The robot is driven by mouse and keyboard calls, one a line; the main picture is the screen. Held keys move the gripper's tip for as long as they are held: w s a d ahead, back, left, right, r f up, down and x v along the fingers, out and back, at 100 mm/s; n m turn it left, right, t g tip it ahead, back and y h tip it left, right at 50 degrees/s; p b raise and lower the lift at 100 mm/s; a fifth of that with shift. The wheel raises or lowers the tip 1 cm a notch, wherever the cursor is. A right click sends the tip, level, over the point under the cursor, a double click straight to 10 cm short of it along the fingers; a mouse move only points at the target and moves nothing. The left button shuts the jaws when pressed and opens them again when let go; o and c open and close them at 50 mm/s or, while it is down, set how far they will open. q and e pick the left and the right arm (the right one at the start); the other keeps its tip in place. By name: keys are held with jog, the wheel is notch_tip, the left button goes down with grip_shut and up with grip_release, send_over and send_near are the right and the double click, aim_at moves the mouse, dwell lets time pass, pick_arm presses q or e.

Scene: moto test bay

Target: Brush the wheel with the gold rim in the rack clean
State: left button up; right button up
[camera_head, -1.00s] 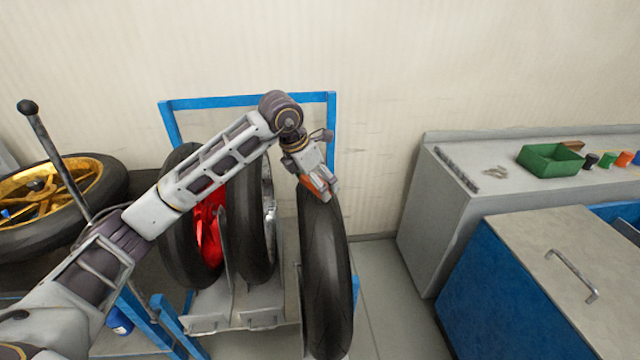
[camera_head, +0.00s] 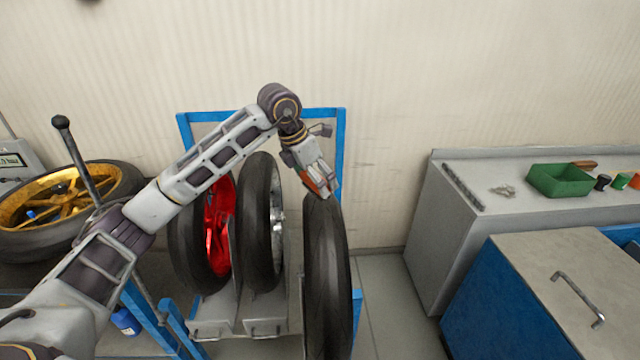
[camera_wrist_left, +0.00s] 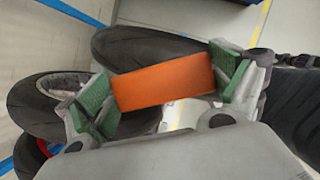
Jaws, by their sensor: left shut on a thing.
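My left gripper (camera_head: 322,182) is shut on an orange block-shaped thing, likely the brush (camera_head: 317,185). The orange block (camera_wrist_left: 163,82) also shows between the green finger pads in the left wrist view. The gripper is at the top of the rightmost tyre (camera_head: 328,275) in the rack; I cannot tell whether the brush touches it. This tyre is edge-on and its rim colour is hidden. Beside it in the rack stand a wheel with a silver rim (camera_head: 262,225) and one with a red rim (camera_head: 217,235). My right gripper is not in view.
A wheel with a gold rim (camera_head: 60,195) lies flat at the left, outside the rack. The blue rack frame (camera_head: 340,140) stands before the wall. At the right are a grey cabinet (camera_head: 440,235) with a green tray (camera_head: 560,180) and a blue chest with a grey lid (camera_head: 540,275).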

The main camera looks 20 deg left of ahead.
pick_arm(q)
jog(key=shift+r+p, duration=0.4)
jog(key=shift+r, duration=0.75)
